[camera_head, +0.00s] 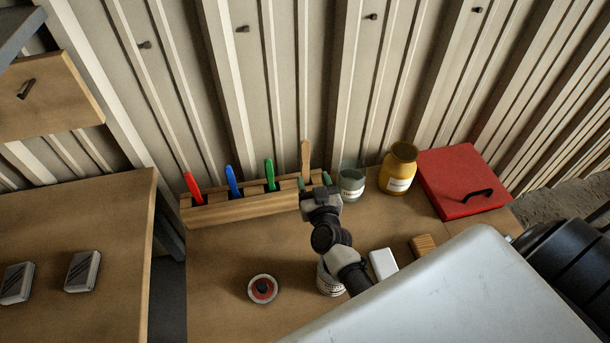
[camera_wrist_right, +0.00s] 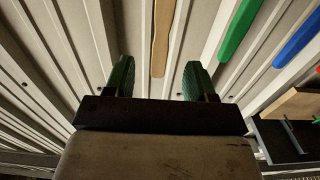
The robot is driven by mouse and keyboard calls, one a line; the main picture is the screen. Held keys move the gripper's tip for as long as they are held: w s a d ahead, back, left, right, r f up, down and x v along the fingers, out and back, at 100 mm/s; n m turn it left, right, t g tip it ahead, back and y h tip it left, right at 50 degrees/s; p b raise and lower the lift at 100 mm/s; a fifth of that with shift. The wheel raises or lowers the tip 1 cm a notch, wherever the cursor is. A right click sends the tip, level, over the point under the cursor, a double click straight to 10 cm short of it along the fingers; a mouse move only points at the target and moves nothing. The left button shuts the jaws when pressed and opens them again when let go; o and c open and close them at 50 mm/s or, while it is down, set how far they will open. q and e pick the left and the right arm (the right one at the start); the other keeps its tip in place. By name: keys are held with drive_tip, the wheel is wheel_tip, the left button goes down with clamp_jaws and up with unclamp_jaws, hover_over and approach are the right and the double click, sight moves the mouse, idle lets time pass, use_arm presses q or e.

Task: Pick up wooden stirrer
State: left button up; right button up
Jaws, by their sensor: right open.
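The wooden stirrer (camera_head: 305,157) is a flat tan stick standing upright at the right end of a wooden rack (camera_head: 235,209). My right gripper (camera_head: 314,183) is at that end of the rack, in front of the stirrer. In the right wrist view the gripper (camera_wrist_right: 158,80) is open, with a green pad on each side. The stirrer (camera_wrist_right: 162,40) shows there in line with the gap between the fingers, with no visible contact. The stirrer's lower part is hidden. My left gripper is not in view.
Red (camera_head: 193,186), blue (camera_head: 233,181) and green (camera_head: 270,175) handles stand in the same rack. A grey-green jar (camera_head: 352,183), a yellow jar (camera_head: 398,170) and a red box (camera_head: 463,180) stand to the right. A small round container (camera_head: 263,289) is in front.

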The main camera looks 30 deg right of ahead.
sight(306, 158)
drive_tip(key=b+x, duration=0.1)
drive_tip(key=x, duration=0.2)
drive_tip(key=shift+w+r, duration=0.1)
drive_tip(key=shift+w, duration=0.25)
drive_tip(key=x, duration=0.2)
drive_tip(key=b+x, duration=0.1)
drive_tip(key=x, duration=0.1)
drive_tip(key=shift+w+r, duration=0.2)
drive_tip(key=shift+w, duration=0.1)
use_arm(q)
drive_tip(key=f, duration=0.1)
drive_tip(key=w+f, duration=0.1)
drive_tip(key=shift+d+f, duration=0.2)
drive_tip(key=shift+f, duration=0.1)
use_arm(e)
drive_tip(key=shift+s, duration=0.1)
drive_tip(key=shift+r, duration=0.1)
drive_tip(key=shift+c, duration=1)
drive_tip(key=c, duration=0.8)
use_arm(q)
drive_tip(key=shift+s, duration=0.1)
